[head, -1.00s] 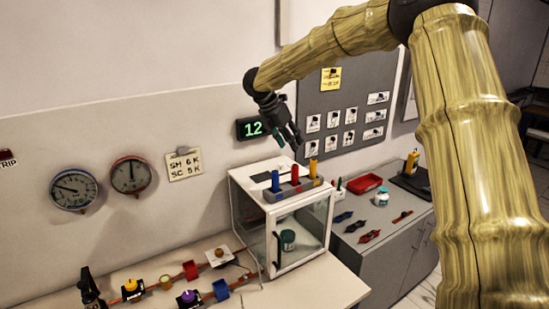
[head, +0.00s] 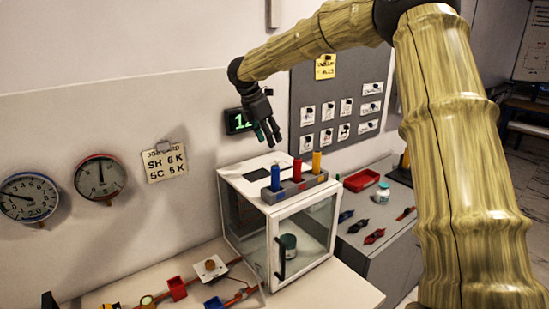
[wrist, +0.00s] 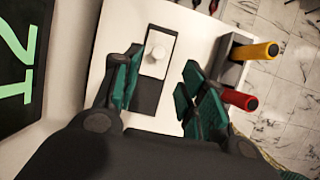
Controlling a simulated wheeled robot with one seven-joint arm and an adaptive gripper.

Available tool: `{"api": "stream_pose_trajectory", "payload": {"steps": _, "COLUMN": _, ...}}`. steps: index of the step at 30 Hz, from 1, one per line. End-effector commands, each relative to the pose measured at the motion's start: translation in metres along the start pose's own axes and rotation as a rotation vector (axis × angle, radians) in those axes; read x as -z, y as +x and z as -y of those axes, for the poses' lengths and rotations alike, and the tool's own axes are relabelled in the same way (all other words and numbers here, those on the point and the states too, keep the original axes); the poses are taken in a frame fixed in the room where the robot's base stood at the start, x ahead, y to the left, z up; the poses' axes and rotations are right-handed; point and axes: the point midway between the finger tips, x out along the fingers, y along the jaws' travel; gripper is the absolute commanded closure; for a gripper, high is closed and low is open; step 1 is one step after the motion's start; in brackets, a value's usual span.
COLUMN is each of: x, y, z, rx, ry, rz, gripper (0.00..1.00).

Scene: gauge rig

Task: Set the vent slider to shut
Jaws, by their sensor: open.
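The vent slider (wrist: 154,66) is a white plate with a round white knob (wrist: 157,54), set on a black strip (wrist: 145,96) on top of a white glass-fronted cabinet (head: 243,167). In the head view its dark strip (head: 257,174) shows on the cabinet top, left of the tube rack. My gripper (head: 268,137) is open and empty above the cabinet top. In the wrist view its fingers (wrist: 163,88) stand on either side of the slider in the picture, with the knob showing between and beyond them. I see no contact with the knob.
A grey rack (head: 295,188) with blue, red and yellow tubes stands on the cabinet top, right beside the slider; the red tube (wrist: 240,99) is near the right finger. A green digital display (head: 238,121) is on the wall behind.

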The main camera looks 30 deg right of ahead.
Motion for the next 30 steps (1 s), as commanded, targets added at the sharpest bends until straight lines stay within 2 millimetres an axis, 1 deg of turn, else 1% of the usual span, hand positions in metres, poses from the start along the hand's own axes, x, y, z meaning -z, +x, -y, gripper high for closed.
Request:
{"api": "stream_pose_trajectory", "payload": {"steps": 12, "x": 0.002, "y": 0.064, "z": 0.000, "rx": 0.003, "ry": -0.005, "rz": -0.001, "gripper": 0.58}}
{"api": "stream_pose_trajectory", "payload": {"steps": 16, "x": 0.002, "y": 0.078, "z": -0.001, "rx": 0.002, "ry": -0.004, "rz": -0.001, "gripper": 0.58}}
{"api": "stream_pose_trajectory", "payload": {"steps": 21, "x": 0.003, "y": 0.090, "z": -0.002, "rx": 0.000, "ry": -0.004, "rz": -0.001, "gripper": 0.58}}
{"api": "stream_pose_trajectory", "payload": {"steps": 30, "x": 0.003, "y": 0.092, "z": -0.002, "rx": -0.001, "ry": -0.004, "rz": 0.000, "gripper": 0.58}}
